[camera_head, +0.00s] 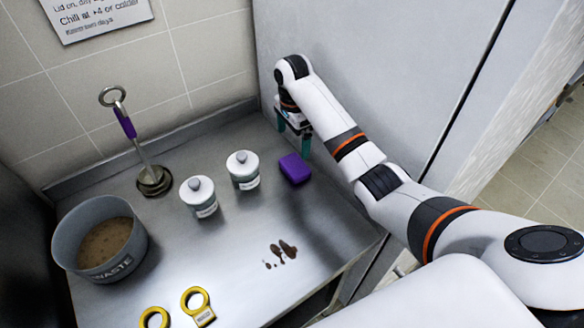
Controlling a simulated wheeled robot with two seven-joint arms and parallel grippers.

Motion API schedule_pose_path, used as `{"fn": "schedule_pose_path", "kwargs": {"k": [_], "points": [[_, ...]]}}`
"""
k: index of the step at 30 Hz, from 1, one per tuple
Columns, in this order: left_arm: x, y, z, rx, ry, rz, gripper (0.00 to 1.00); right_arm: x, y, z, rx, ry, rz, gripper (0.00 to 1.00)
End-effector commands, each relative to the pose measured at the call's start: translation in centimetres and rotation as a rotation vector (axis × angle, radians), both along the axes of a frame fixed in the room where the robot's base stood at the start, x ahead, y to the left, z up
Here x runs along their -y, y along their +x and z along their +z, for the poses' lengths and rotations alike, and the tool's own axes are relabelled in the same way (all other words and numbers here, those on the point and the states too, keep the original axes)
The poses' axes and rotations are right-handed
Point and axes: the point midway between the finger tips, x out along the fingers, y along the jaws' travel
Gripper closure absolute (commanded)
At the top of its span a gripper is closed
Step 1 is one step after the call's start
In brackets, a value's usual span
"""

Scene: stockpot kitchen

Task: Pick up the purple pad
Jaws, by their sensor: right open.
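The purple pad (295,169) lies on the metal counter near its right side, just right of the second white jar. My right gripper (293,139) is above and slightly behind the pad, with its greenish fingers pointing down and spread apart. It is open and holds nothing. My left gripper is not in view.
Two white lidded jars (199,196) (243,169) stand left of the pad. A stand with a ring top and purple grip (127,122), a grey waste bin (100,238) and yellow rings (195,299) are farther left and front. Brown spills (281,251) mark the metal counter (225,250).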

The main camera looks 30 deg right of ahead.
Motion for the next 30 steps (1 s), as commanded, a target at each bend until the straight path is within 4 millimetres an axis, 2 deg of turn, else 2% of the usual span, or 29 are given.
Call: {"fn": "schedule_pose_path", "kwargs": {"k": [6,14,18,21,24,30], "points": [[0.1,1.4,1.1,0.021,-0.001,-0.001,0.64,0.0,-0.2,-3.6,-0.004,-0.001,0.0,0.0],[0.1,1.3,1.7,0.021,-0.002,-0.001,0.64,0.0,-0.4,-5.7,-0.004,-0.001,0.0,0.0],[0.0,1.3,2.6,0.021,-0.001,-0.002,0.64,0.0,-0.8,-7.7,-0.006,-0.001,0.0,0.0],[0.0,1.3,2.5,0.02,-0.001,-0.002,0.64,-0.1,-0.8,-9.2,-0.004,0.0,0.0,0.0],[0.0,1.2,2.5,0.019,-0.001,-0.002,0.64,-0.1,-0.7,-10.0,-0.002,-0.001,0.001,0.0],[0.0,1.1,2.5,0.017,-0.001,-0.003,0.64,-0.1,-0.7,-10.2,-0.001,-0.001,0.001,0.0]]}}
